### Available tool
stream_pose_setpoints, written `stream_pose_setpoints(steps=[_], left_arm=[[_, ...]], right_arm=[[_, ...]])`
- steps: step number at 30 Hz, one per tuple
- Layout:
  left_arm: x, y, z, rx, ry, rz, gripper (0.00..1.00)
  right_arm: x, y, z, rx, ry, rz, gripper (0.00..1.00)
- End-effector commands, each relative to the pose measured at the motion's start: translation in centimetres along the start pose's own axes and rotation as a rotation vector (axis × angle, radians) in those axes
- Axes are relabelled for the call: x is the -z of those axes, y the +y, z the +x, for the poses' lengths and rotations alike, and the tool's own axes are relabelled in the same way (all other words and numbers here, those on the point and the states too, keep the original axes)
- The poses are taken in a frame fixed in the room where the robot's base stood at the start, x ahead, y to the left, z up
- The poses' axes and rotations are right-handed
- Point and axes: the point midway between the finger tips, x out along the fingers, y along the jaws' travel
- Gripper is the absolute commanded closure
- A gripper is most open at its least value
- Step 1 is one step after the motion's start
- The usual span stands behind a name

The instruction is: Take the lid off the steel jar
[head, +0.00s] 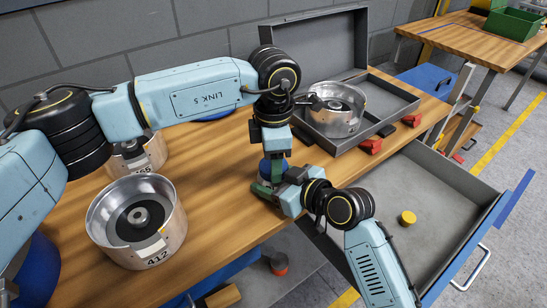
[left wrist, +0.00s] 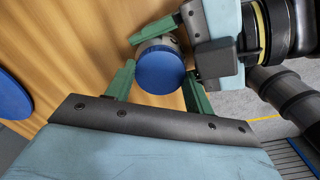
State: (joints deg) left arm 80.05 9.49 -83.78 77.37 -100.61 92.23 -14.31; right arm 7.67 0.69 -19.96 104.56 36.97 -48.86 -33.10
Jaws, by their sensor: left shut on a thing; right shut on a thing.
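The steel jar (left wrist: 171,41) stands at the table's front edge, mostly hidden by my grippers. Its round blue lid (left wrist: 162,66) shows clearly in the left wrist view and partly in the head view (head: 266,168). My left gripper (head: 272,172) comes down from above, and its green fingers are shut on the lid from two sides. My right gripper (head: 268,190) reaches in from the lower right, lower down, and is shut on the jar's body. I cannot tell whether the lid still touches the jar.
A steel clutch housing marked 412 (head: 160,252) stands at left, another (head: 152,150) behind it. An open grey case (head: 390,113) with a clutch (head: 338,121) is at the back right. Below right, an open drawer (head: 440,190) holds a yellow cylinder (head: 407,218). A blue disc (left wrist: 10,95) lies at left.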

Motion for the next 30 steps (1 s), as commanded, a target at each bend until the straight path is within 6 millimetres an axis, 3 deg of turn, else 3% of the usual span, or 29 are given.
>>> stream_pose_setpoints(steps=[8,9,13,23,30], left_arm=[[0.0,-0.1,0.0,0.002,0.001,-0.003,0.74],[0.0,-0.1,0.0,0.002,0.001,-0.003,0.42],[0.0,-0.1,0.0,0.002,0.001,-0.002,0.25],[-0.1,-0.1,-0.5,0.002,-0.001,0.0,0.25],[-0.1,0.0,-3.6,0.0,-0.002,0.0,0.25]], right_arm=[[-0.1,0.1,0.0,-0.002,-0.001,0.001,1.0],[-0.1,0.1,0.0,-0.002,-0.001,0.001,1.0],[-0.1,0.1,0.0,-0.002,-0.001,0.001,1.0],[-0.1,0.1,0.0,-0.001,-0.001,0.0,1.0],[-0.1,0.0,0.0,0.0,-0.002,0.0,1.0]])
